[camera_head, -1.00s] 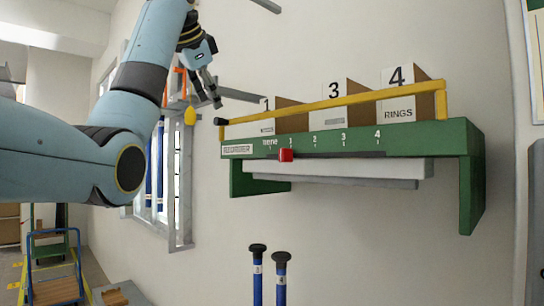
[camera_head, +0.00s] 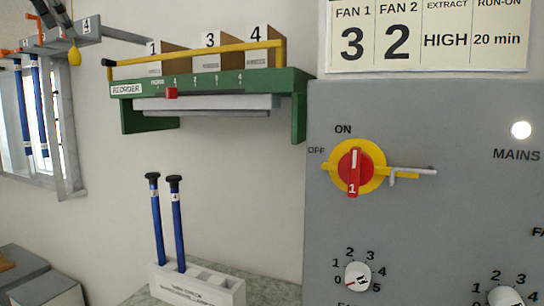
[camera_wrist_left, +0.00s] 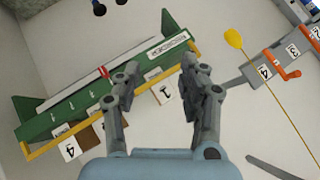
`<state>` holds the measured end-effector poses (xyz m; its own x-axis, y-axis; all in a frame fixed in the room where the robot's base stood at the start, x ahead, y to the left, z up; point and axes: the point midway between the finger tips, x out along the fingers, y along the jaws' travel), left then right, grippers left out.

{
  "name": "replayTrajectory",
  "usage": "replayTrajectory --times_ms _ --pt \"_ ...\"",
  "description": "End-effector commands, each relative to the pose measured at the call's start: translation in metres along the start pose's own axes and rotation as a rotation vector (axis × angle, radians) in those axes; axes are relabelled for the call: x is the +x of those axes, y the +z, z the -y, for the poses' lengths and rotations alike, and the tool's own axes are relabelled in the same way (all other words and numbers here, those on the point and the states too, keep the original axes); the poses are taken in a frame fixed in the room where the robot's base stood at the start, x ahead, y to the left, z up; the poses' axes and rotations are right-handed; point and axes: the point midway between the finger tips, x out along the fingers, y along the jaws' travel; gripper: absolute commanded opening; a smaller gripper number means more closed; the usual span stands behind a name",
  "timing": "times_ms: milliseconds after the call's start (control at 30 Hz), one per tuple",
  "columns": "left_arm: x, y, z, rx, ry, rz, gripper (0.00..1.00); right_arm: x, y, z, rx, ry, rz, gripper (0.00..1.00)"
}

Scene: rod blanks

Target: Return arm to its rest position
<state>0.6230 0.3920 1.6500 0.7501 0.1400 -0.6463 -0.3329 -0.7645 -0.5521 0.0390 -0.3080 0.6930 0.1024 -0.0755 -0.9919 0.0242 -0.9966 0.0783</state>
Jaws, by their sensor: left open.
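My left gripper (camera_head: 54,24) shows only in part at the top left corner of the head view, left of the green reorder shelf (camera_head: 292,90). The rest of my left arm is out of that picture. In the left wrist view my left gripper (camera_wrist_left: 160,70) has its two fingers spread apart with nothing between them. The green shelf (camera_wrist_left: 100,85) lies behind the fingers there, its red slider (camera_wrist_left: 103,72) showing beside the left finger. I see no contact with the shelf. My right gripper is not in view.
Two blue rods (camera_head: 178,225) with black knobs stand in a white holder (camera_head: 225,287). A grey panel (camera_head: 330,230) with a red and yellow switch (camera_head: 356,168) fills the right. A rack with hanging blue rods (camera_head: 40,110) is at the left.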

Motion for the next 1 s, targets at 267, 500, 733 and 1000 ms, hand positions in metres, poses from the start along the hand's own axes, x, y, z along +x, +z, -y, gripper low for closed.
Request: replayTrajectory --times_ms 267,500,733,1000 --pt "0.04 0.024 -0.03 0.012 0.047 0.05 0.42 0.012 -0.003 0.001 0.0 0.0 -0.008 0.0" --pt "0.093 0.058 -0.075 0.028 0.12 0.122 0.42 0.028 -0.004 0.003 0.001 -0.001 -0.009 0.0" --pt "0.17 0.12 -0.15 0.046 0.243 0.245 0.42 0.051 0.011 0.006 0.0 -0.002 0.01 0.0" --pt "0.293 0.25 -0.293 0.049 0.419 0.434 0.42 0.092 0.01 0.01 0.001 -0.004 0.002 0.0"
